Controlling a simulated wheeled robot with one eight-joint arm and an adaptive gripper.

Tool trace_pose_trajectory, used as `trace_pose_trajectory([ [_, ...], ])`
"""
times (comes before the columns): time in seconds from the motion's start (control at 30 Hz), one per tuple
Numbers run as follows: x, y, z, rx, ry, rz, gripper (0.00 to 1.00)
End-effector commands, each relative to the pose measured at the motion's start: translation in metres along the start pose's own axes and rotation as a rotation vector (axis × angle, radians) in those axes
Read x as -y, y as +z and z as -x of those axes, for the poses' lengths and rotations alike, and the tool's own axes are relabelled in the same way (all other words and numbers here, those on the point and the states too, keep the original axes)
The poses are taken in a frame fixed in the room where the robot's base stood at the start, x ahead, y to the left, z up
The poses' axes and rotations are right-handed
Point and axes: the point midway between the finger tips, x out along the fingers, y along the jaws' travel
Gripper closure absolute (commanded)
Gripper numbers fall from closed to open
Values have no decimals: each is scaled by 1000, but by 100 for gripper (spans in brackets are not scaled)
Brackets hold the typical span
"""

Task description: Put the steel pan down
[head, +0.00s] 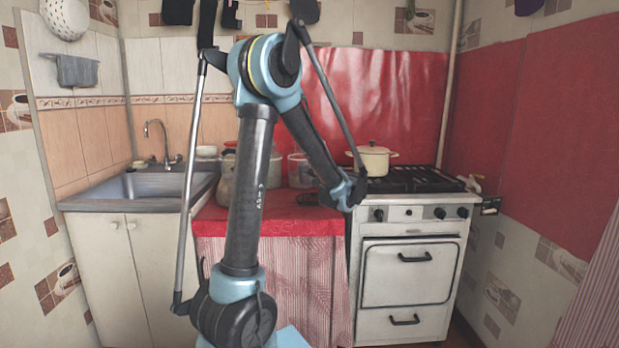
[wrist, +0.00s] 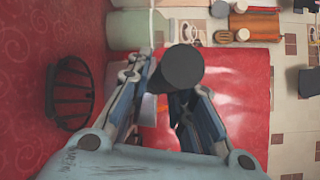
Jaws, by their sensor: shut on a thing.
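My gripper (head: 345,192) is at the front of the gap between the red counter and the stove in the head view. In the wrist view its fingers are closed around a dark, round-ended bar (wrist: 182,67), which looks like the handle of the steel pan seen end-on. The pan's body is mostly hidden by the handle and fingers, and I cannot make out its shape or whether it touches anything. A thin dark strip hangs below the gripper in the head view.
The red oilcloth counter (head: 270,222) holds a dark round trivet (wrist: 74,93) near its right end, with pots and containers behind. A cream lidded pot (head: 372,159) stands on the stove (head: 412,255). The sink (head: 145,187) is at left.

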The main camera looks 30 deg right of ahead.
Motion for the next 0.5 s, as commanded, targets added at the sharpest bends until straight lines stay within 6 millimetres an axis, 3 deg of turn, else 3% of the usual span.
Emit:
trace_pose_trajectory([
  [0.2, -23, -8, 1, -2, -3, 0, 100],
  [0.5, -37, -12, 1, -2, -3, 0, 100],
])
